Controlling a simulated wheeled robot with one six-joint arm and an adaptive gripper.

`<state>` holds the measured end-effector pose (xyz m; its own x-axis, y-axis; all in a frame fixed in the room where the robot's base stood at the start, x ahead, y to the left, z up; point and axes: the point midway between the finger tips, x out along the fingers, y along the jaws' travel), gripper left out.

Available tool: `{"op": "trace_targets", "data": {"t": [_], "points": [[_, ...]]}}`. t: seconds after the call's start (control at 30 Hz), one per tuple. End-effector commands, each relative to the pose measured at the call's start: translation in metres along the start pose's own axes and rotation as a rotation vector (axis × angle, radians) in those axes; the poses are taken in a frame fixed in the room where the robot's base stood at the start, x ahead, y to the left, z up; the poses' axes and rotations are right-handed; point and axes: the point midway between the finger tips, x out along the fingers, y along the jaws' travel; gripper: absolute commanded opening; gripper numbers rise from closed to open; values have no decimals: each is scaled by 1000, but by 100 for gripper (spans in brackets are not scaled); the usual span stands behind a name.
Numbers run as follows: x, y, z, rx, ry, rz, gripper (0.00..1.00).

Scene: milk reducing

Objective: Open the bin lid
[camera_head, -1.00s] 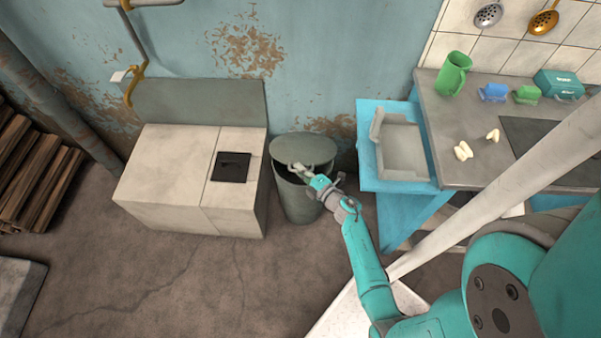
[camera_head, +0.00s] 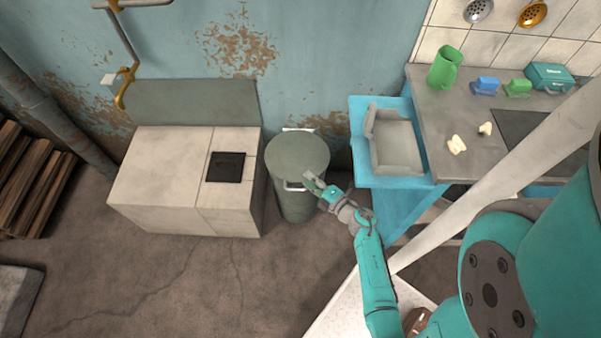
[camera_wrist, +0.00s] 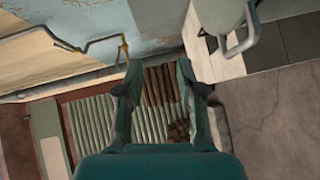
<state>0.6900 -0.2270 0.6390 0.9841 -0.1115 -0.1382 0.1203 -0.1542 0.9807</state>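The grey-green round bin (camera_head: 297,207) stands on the floor between a white cabinet and a blue table. Its lid (camera_head: 297,155) lies flat over the top, with no opening showing. A pale handle (camera_head: 294,188) sits at the lid's front edge. My gripper (camera_head: 309,181) is beside the handle, on its right in the head view; contact cannot be told there. In the wrist view my gripper (camera_wrist: 160,82) has its fingers apart with nothing between them. There the lid (camera_wrist: 222,12) and its handle (camera_wrist: 240,38) are at the upper right, outside the fingers.
The white cabinet (camera_head: 160,185) is close to the bin's left. The blue table (camera_head: 405,205) with a grey tray (camera_head: 396,150) stands to its right. The blue wall (camera_head: 310,70) is behind. The floor (camera_head: 225,280) in front is clear.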

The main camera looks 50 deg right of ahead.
Motion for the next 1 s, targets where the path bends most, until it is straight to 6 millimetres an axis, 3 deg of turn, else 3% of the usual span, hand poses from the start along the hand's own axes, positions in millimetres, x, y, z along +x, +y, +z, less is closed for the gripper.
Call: {"op": "trace_targets", "data": {"t": [0.1,0.33,1.0], "points": [[-20,0,0,0,-3,0,37],[-40,0,0,0,-1,1,37],[-46,0,-1,-1,1,0,37]]}}
